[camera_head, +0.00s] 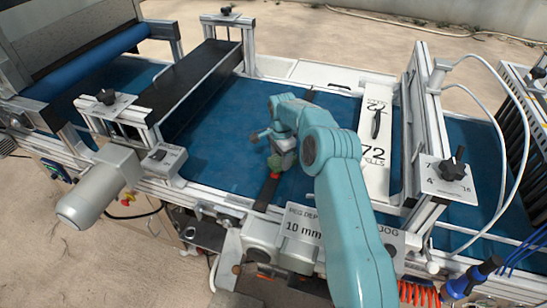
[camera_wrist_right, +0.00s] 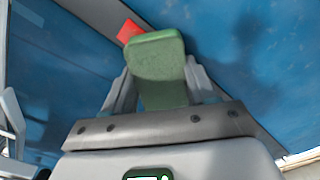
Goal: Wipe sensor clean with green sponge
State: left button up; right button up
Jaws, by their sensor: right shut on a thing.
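My right gripper (camera_head: 275,168) is over the blue belt, near the middle of the machine. It is shut on the green sponge (camera_wrist_right: 157,58), which stands out beyond the fingers in the right wrist view. In the head view the sponge is mostly hidden by the gripper. A small red piece (camera_wrist_right: 130,30) shows just behind the sponge's edge in the wrist view; I cannot tell whether they touch. A dark narrow bar (camera_head: 266,194) lies across the belt under the gripper. I cannot make out the sensor for certain. My left gripper is not in view.
A black cross cover (camera_head: 190,85) spans the belt on the left. A white plate marked 72 (camera_head: 376,178) and a metal frame (camera_head: 432,130) stand to the right. A grey motor (camera_head: 97,190) juts out at the front left. Open blue belt (camera_head: 225,130) lies left of the gripper.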

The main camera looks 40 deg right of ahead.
jog(key=shift+s+d+f, duration=0.15)
jog(key=shift+s+d, duration=0.1)
jog(key=shift+s, duration=0.3)
jog(key=shift+w, duration=0.15)
jog(key=shift+w+a+r, duration=0.15)
jog(key=shift+w+r, duration=0.05)
jog(key=shift+w+a+p, duration=0.25)
jog(key=shift+w+a, duration=0.15)
jog(key=shift+w, duration=0.35)
jog(key=shift+w+a+p, duration=0.25)
jog(key=shift+w+a, duration=0.15)
jog(key=shift+w, duration=0.35)
jog(key=shift+r+p, duration=1.85)
jog(key=shift+r, duration=1.15)
